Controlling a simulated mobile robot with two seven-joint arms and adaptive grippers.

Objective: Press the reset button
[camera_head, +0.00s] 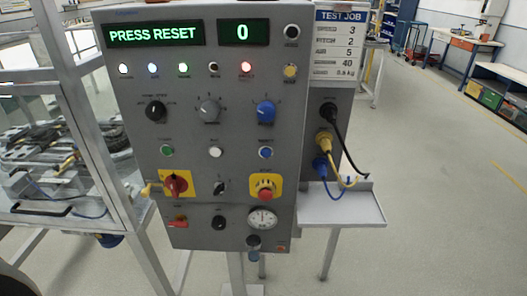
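A grey control panel (235,120) stands in front of me. Its left display (153,33) reads "PRESS RESET" in green, and its right display (243,32) reads "0". A row of push buttons sits mid-panel: a green button (167,150), a white button (215,152) and a blue button (265,152). Their labels are too small to read, so I cannot tell which is reset. A red mushroom button (265,190) on a yellow plate is below the blue one. Neither gripper is in view.
A red rotary switch (176,184), knobs and a gauge (262,219) share the panel. A "TEST JOB" card (339,44) and plugged cables (335,165) are at its right, above a grey shelf (340,207). A framed enclosure (60,150) stands left. Floor is clear right.

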